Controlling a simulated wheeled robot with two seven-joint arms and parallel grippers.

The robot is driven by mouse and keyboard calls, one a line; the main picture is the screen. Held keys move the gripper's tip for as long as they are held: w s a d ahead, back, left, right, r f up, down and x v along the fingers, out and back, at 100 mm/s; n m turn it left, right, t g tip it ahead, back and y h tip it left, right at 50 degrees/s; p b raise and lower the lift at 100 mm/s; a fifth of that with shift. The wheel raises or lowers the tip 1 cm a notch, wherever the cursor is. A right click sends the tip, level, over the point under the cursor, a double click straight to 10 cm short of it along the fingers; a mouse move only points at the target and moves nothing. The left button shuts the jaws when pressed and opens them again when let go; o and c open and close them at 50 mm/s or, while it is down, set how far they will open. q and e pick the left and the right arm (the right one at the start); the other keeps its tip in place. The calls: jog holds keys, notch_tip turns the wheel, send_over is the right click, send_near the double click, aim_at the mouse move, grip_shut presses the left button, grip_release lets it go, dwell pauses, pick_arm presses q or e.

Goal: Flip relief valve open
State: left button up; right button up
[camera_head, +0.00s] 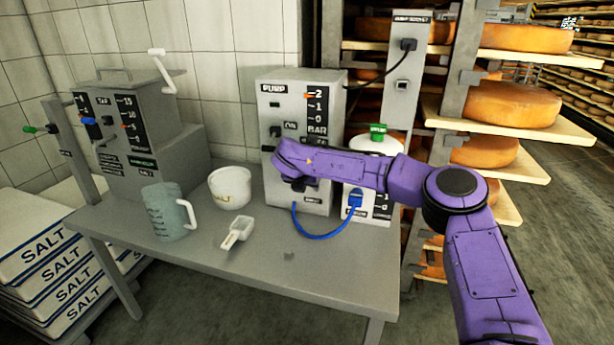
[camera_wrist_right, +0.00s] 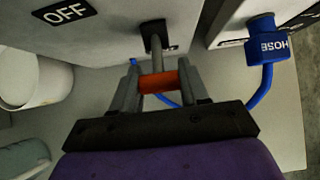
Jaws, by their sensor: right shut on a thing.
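The grey pump box (camera_head: 268,110) stands at the back right of the table, with a bar gauge and an ON label on its front. In the right wrist view, a grey metal lever with an orange-red grip (camera_wrist_right: 157,82) sticks out from the pump's front panel (camera_wrist_right: 100,38); I take it for the relief valve. My right gripper (camera_wrist_right: 158,88) is shut on this grip, one finger on each side. In the head view, my right gripper (camera_head: 299,184) is at the pump's lower front, and my purple arm hides the lever. My left gripper is not in view.
A blue hose (camera_head: 308,233) loops from the pump to a white container (camera_head: 373,207) on its right. Cheese shelves (camera_head: 510,125) stand at right.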

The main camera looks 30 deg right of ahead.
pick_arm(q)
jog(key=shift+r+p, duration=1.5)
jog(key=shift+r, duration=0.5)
pick_arm(e)
jog(key=shift+w+d+r+g+y, duration=0.2)
jog(key=shift+d+r+g+y, duration=0.1)
jog(key=shift+r+g+y, duration=0.45)
jog(key=o, duration=1)
jog(key=shift+f, duration=0.1)
pick_arm(q)
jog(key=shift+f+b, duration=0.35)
jog(key=shift+b, duration=0.05)
pick_arm(e)
jog(key=v, duration=1)
jog(key=shift+s+r, duration=0.1)
jog(key=shift+r, duration=0.25)
